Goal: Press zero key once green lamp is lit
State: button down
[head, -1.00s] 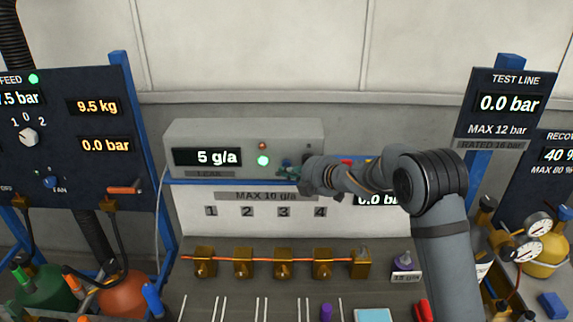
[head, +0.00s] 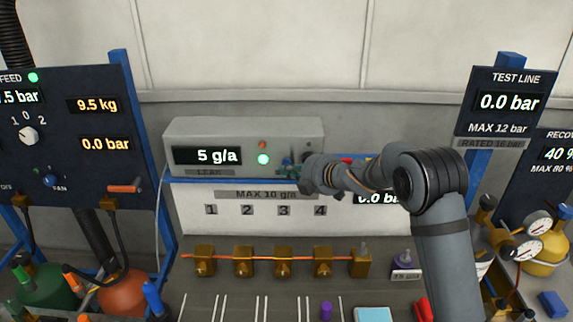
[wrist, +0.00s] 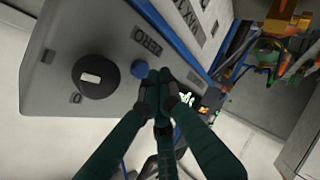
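The green lamp (head: 263,159) is lit on the front of the grey meter box (head: 225,131), whose display (head: 207,156) reads 5 g/a. In the wrist view the blue round key (wrist: 139,69) sits beside a ZERO label (wrist: 148,40) on the grey panel. My gripper (wrist: 158,76) has its dark green fingers together at the tips, with nothing held. The tips are just right of the blue key in the wrist view; whether they touch the panel I cannot tell. In the head view my gripper (head: 286,171) is at the box front, right of the lamp, and hides the key.
A black knob (wrist: 96,76) stands out left of the key in the wrist view. A small red-orange lamp (head: 262,145) is above the green one. Brass valves on a copper pipe (head: 262,258) lie below the box. The wall above it is clear.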

jog(key=shift+w, duration=0.2)
jog(key=shift+w+p, duration=0.25)
jog(key=shift+p, duration=0.05)
jog(key=shift+w+p, duration=0.35)
jog(key=shift+w, duration=0.05)
dwell(0.7)
dwell(0.3)
jog(key=shift+s+b, duration=0.85)
